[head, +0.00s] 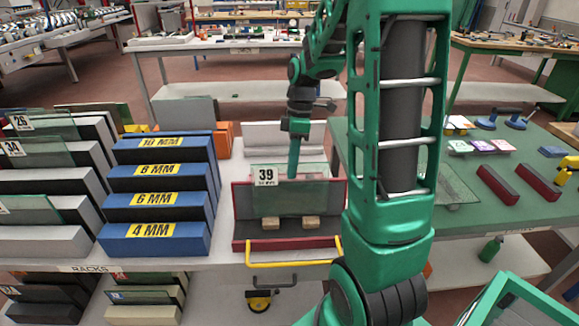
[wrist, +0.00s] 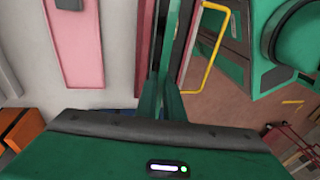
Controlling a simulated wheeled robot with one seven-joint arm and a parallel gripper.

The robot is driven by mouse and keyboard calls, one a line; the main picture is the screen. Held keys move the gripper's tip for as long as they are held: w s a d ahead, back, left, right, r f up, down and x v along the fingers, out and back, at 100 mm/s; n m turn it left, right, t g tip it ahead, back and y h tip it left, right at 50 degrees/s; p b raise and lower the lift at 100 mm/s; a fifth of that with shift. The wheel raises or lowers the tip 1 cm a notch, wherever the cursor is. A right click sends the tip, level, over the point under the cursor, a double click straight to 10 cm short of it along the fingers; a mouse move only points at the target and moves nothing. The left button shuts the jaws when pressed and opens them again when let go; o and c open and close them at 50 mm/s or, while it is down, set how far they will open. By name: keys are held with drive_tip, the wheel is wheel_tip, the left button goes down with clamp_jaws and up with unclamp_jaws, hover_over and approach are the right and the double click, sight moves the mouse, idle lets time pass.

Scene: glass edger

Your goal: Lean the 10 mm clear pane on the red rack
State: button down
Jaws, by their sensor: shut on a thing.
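The red rack (head: 241,212) stands on the white table in the middle of the head view, with a dark red front lip and two small wooden blocks (head: 270,222) near its base. A clear, greenish pane (head: 305,198) with a white tag reading 39 is upright inside it; the smaller print is too blurred to read. My gripper (head: 293,172) points down and is shut on the pane's top edge. In the wrist view my fingers (wrist: 164,100) are close together on the pane, seen nearly edge-on. Whether the pane's bottom touches the rack is unclear.
Blue racks (head: 150,205) labelled 10, 6, 6 and 4 MM stand left, beside grey racks (head: 45,240) of panes. A yellow handle bar (head: 290,264) is before the red rack. Right, a green table (head: 480,220) holds a pane and dark red blocks.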

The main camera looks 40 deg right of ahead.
drive_tip(key=shift+f, duration=0.35)
idle(0.4)
drive_tip(key=c, duration=1.8)
unclamp_jaws()
drive_tip(key=v, duration=1)
drive_tip(key=shift+r, duration=0.35)
drive_tip(key=shift+w, duration=0.15)
drive_tip(key=s+a+f+m+h, duration=0.1)
drive_tip(key=s+a+f+m, duration=0.1)
drive_tip(key=s+m, duration=0.6)
drive_tip(key=s+a+f+m+t+h, duration=0.1)
drive_tip(key=s+a+f+m, duration=0.1)
drive_tip(key=s+m, duration=0.7)
drive_tip(key=s, duration=0.6)
drive_tip(key=shift+f, duration=0.4)
